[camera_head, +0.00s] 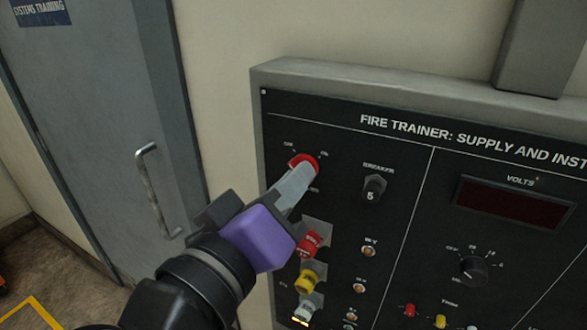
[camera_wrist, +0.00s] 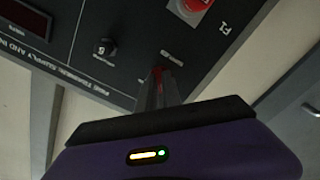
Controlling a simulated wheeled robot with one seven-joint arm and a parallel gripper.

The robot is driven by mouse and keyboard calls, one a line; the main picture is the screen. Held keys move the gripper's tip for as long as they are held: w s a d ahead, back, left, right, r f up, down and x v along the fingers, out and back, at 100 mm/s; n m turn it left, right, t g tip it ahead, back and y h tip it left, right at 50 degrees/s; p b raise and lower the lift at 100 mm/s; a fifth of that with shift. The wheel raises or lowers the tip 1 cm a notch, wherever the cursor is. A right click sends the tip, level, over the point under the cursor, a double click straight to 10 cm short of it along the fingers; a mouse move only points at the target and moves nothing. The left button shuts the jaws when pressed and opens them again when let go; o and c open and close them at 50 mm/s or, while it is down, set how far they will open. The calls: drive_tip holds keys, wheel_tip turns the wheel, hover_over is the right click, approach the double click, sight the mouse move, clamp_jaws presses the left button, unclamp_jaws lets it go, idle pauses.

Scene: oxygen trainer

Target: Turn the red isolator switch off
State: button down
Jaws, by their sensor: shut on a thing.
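The red isolator switch (camera_head: 304,159) is a round red knob at the upper left of the black trainer panel, with small position labels around it. My gripper (camera_head: 298,172) reaches it from the lower left, with its grey fingers shut on the knob and covering much of it. In the wrist view my gripper (camera_wrist: 157,88) shows from behind, and a sliver of the red switch (camera_wrist: 157,72) shows between the fingertips. The exact angle of the knob is hidden by the fingers.
Below the switch are a red rocker (camera_head: 310,243), a yellow plug (camera_head: 304,280) and a grey part (camera_head: 307,306). A black breaker (camera_head: 374,188) sits to its right. The dark voltmeter display (camera_head: 513,203) is farther right. A grey door (camera_head: 110,120) stands left.

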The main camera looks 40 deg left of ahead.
idle(0.3)
drive_tip(key=c, duration=1.5)
unclamp_jaws()
drive_tip(key=shift+s, duration=0.1)
drive_tip(key=b+v, duration=0.2)
drive_tip(key=v, duration=0.5)
drive_tip(key=shift+s, duration=0.35)
